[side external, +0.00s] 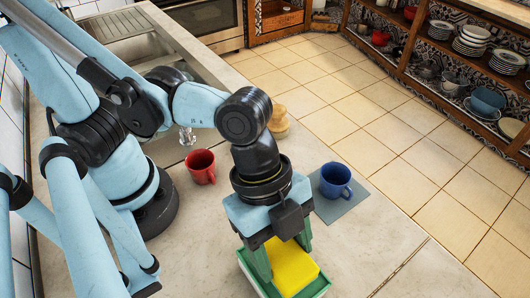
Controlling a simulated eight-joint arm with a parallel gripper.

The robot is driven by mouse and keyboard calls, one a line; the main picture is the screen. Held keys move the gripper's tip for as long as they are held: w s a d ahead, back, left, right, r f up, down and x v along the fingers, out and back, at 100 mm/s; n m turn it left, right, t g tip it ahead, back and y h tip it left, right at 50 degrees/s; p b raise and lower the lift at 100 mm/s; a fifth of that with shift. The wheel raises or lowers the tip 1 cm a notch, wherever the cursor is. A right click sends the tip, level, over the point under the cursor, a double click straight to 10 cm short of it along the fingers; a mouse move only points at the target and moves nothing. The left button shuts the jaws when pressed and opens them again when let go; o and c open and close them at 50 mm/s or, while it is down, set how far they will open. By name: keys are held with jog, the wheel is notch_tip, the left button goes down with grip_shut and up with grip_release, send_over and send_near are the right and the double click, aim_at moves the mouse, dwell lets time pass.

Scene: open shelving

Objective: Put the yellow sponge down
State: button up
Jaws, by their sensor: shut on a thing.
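The yellow sponge (294,272) is between the green fingers of my gripper (281,262), at the bottom centre of the side external view. My gripper points down and is shut on the sponge. The sponge is over or inside a green-rimmed container (322,287), whose lower part is cut off by the picture's bottom edge. I cannot tell whether the sponge touches the container's floor. My gripper's body hides part of the sponge's far side.
A blue mug (336,181) stands on a grey mat (341,206) to the right of my gripper. A red mug (201,167) stands to the left. A round tan object (278,123) is farther back. The counter (375,245) is clear at the right.

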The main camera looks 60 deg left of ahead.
jog(key=shift+f, duration=0.5)
jog(key=o, duration=1)
jog(key=shift+f, duration=0.15)
jog(key=v, duration=1.2)
jog(key=w+a+f+n+t+y, duration=0.1)
jog(key=w+a+n+t, duration=0.1)
jog(key=w+a+n, duration=0.2)
jog(key=w+a+f+n+t+y, duration=0.1)
jog(key=w+a+n+t+y, duration=0.1)
jog(key=w+a+n, duration=0.3)
jog(key=w+a+f+n+t+y, duration=0.1)
jog(key=w+a+f+n+t, duration=0.1)
jog(key=w+a+n, duration=0.3)
jog(key=shift+a+n+t, duration=0.3)
jog(key=shift+a+n, duration=0.7)
jog(key=shift+a, duration=1)
jog(key=shift+a+n+t, duration=0.3)
jog(key=shift+a+n, duration=0.7)
jog(key=shift+a, duration=1)
